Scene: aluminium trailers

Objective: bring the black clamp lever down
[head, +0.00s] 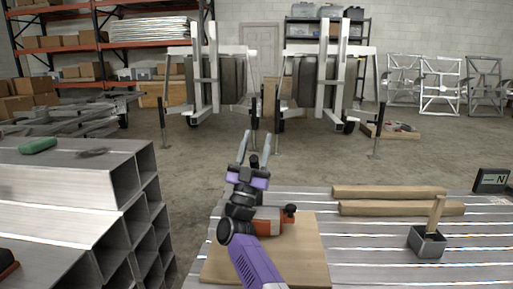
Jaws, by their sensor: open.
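My gripper (257,132) is at the upper end of my purple and black arm. Its two pale grey fingers stand apart, with nothing seen between their tips. Below it, an orange clamp body (269,214) sits on a light wooden board (300,262), partly hidden by my arm. A small black part (290,209) sticks up at the clamp's right end; I cannot tell whether it is the clamp lever or a knob. In the picture the gripper fingers are above and left of the clamp, and no contact with it shows.
The board lies on a slatted metal table. Stacked square aluminium tubes (70,190) fill the left. Upright trailers (210,82) stand behind, beyond open floor.

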